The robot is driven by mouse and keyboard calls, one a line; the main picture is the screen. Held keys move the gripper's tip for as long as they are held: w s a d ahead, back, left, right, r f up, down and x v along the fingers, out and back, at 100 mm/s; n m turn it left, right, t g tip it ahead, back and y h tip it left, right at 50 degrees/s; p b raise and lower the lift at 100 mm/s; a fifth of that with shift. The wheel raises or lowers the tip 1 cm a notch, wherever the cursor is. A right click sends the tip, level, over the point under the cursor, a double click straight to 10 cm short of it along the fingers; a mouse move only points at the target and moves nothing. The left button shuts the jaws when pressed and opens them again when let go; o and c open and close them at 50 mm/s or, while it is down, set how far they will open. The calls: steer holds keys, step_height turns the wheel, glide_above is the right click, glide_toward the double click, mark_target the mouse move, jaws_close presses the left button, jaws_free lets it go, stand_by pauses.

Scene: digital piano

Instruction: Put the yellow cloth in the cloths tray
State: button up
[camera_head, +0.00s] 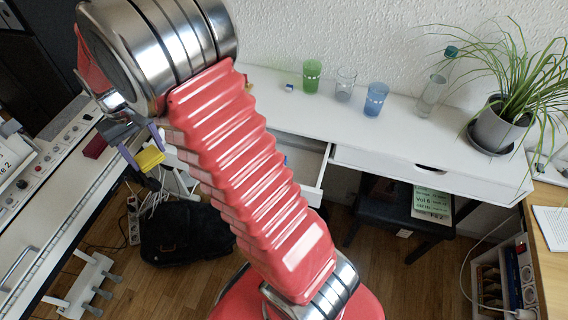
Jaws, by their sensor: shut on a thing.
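The yellow cloth (150,159) is a small yellow patch left of my red arm. My gripper (145,151), with purple fingers, is shut on it and holds it up, to the right of the piano's edge as seen here. I cannot make out the cloths tray; my arm covers much of the middle of the view.
The digital piano (60,185) stands at the left with a dark red block (95,147) on it. A white desk (440,135) carries a green cup (312,75), a blue cup (376,98), glasses and a plant (500,125). Its drawer (313,192) is open. A black bag (185,235) lies on the floor.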

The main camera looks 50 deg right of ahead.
steer(key=shift+a, duration=0.25)
steer(key=shift+n, duration=0.5)
steer(key=s+d, duration=0.1)
steer(key=d, duration=0.2)
steer(key=s+d, duration=0.1)
steer(key=d, duration=0.2)
steer(key=s+d, duration=0.2)
steer(key=d, duration=0.2)
steer(key=s+d+n, duration=0.2)
steer(key=s+d, duration=0.8)
steer(key=s, duration=0.3)
steer(key=s+d+f+n, duration=0.1)
steer(key=s+d, duration=1)
steer(key=s, duration=0.1)
steer(key=shift+s+d+n, duration=0.25)
steer(key=shift+s+n, duration=0.1)
steer(key=shift+n, duration=0.05)
steer(key=shift+f, duration=3.15)
steer(key=shift+f, duration=0.15)
